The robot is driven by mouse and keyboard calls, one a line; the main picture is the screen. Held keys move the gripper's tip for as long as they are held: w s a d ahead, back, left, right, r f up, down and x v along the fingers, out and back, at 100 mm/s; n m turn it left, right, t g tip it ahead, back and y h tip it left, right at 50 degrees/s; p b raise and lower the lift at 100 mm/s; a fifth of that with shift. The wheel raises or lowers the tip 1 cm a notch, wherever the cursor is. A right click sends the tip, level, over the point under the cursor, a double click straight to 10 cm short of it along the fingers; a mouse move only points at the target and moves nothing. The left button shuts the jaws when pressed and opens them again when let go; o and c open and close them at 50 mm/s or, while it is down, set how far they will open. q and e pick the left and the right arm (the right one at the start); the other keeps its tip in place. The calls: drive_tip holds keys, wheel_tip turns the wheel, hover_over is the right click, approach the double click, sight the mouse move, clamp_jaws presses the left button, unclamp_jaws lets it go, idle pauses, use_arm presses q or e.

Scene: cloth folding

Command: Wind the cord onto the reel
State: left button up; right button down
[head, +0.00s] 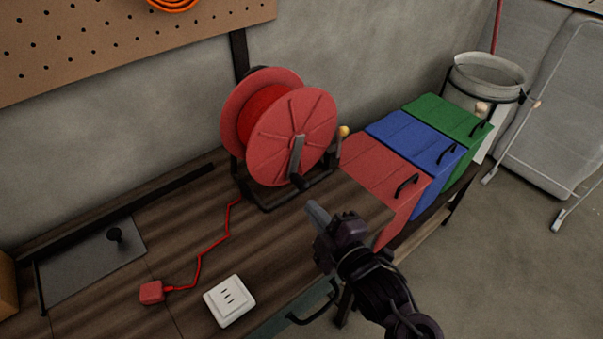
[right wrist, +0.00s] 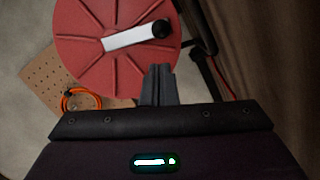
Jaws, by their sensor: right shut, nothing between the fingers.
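A red cord reel (head: 292,135) stands in a black frame at the back of the wooden bench. A grey crank with a black handle (head: 299,182) is on its front face. The red cord (head: 227,234) runs from the reel in a zigzag over the bench to a red plug (head: 151,292). My right gripper (head: 318,214) is shut and empty in front of the reel, apart from the crank handle. In the right wrist view the reel (right wrist: 95,62) and crank handle (right wrist: 160,29) show beyond the shut fingers (right wrist: 158,80). My left gripper is out of view.
A white socket (head: 230,300) lies near the bench's front edge, right of the plug. A grey plate with a black knob (head: 114,234) lies at left. Red, blue and green boxes (head: 415,145) stand right of the reel. A pegboard (head: 120,35) hangs behind.

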sight(283, 173)
drive_tip(key=shift+w+a+r, duration=0.1)
drive_tip(key=shift+w+a, duration=0.05)
drive_tip(key=shift+a, duration=0.1)
drive_tip(key=p+x, duration=0.1)
drive_tip(key=x, duration=0.8)
drive_tip(key=shift+w+a+f, duration=0.15)
drive_tip(key=shift+w+f, duration=0.05)
drive_tip(key=shift+w, duration=0.15)
drive_tip(key=shift+w, duration=0.1)
